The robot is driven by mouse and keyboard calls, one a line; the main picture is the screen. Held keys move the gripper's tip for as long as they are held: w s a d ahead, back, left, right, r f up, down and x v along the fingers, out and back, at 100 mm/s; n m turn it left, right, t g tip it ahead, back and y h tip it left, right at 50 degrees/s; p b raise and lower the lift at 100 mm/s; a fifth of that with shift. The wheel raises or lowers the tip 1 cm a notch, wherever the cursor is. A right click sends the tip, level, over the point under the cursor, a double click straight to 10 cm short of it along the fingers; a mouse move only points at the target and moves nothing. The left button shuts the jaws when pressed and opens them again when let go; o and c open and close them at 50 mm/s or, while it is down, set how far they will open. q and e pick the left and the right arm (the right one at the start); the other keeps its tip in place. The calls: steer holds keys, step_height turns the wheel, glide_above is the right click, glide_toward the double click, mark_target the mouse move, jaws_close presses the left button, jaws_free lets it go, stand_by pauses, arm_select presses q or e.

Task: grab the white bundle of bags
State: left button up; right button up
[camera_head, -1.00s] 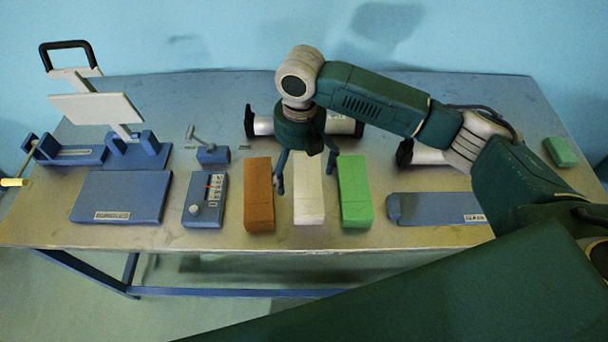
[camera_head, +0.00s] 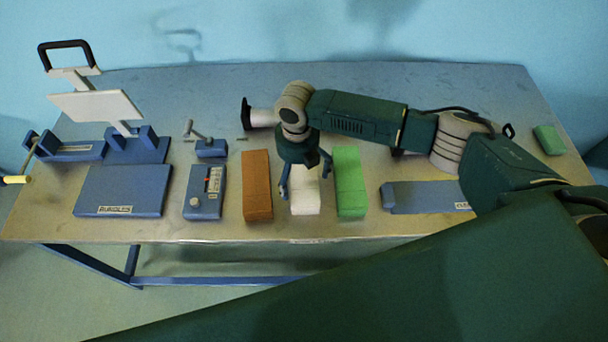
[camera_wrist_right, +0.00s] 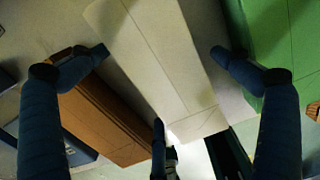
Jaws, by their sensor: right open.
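The white bundle of bags (camera_head: 306,200) lies on the table between a brown bundle (camera_head: 257,186) and a green bundle (camera_head: 350,183). My right gripper (camera_head: 304,187) is open above the white bundle and hides its far part in the head view. In the right wrist view, the white bundle (camera_wrist_right: 160,62) runs between my spread fingers, one on its brown side and one on its green side. The fingers look apart from the bundle; their exact height above it is hard to tell. My left gripper is not in view.
The brown and green bundles stand close on either side, with narrow gaps. A blue scale-like device (camera_head: 205,192) and a blue sealer with a white plate (camera_head: 96,106) are at left. A blue flat block (camera_head: 428,197) lies right. A white roll (camera_head: 262,118) is behind my gripper.

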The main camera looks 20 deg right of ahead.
steer(key=shift+f, duration=0.15)
steer(key=shift+c, duration=0.3)
steer(key=c, duration=1.3)
steer(key=shift+r, duration=0.2)
